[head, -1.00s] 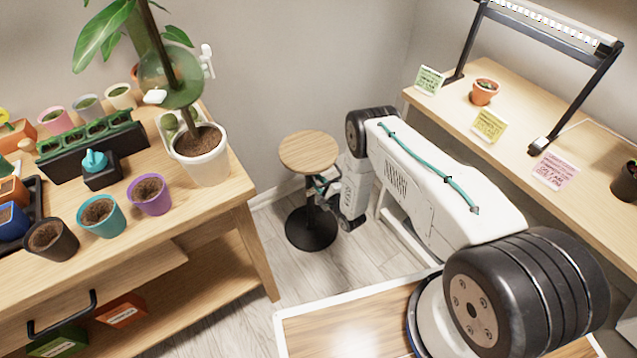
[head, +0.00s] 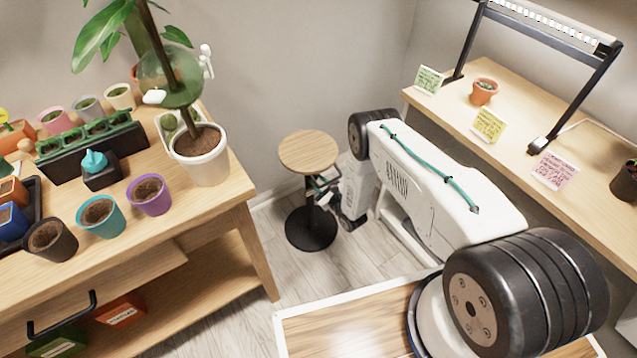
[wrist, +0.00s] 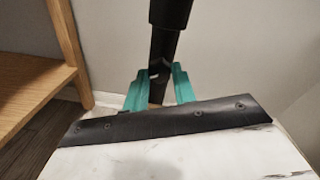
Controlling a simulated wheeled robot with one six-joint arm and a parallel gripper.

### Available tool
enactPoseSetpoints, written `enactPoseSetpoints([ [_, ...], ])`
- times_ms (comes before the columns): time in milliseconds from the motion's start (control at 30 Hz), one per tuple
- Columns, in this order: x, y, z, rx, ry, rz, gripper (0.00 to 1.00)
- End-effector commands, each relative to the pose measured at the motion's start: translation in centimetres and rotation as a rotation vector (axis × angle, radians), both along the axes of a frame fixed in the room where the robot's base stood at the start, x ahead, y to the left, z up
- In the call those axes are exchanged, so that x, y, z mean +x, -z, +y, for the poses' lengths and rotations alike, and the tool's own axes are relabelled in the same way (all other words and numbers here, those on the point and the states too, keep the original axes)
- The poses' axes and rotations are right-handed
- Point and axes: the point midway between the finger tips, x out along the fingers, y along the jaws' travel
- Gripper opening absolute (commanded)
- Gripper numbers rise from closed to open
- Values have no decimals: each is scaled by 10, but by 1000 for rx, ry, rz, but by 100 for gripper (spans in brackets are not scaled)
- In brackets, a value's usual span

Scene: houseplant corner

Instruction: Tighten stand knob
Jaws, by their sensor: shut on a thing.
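The plant stand has a round wooden top (head: 308,150), a dark post and a round black base (head: 311,229) on the floor between the two tables. My gripper (head: 318,185) reaches in from the right at the post, below the top. In the wrist view its teal fingers (wrist: 160,88) sit on either side of the lower part of the dark post (wrist: 168,42). They are shut on the stand knob at the post. The knob itself is mostly hidden by the fingers and my wrist, so its turn cannot be seen. The stand is upright, with nothing on its top.
A wooden table at left holds a large plant in a white pot (head: 200,158), a purple pot (head: 150,195) and a teal pot (head: 101,216). Its leg (wrist: 70,50) stands left of the stand. A shelf (head: 460,105) with a lamp and cards is at right.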

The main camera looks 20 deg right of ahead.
Motion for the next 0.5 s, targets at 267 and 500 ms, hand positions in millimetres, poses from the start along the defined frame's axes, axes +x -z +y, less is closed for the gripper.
enactPoseSetpoints([
  [267,0,1,-1,34,1,13,4],
  [500,0,1,-1,35,1,13,4],
])
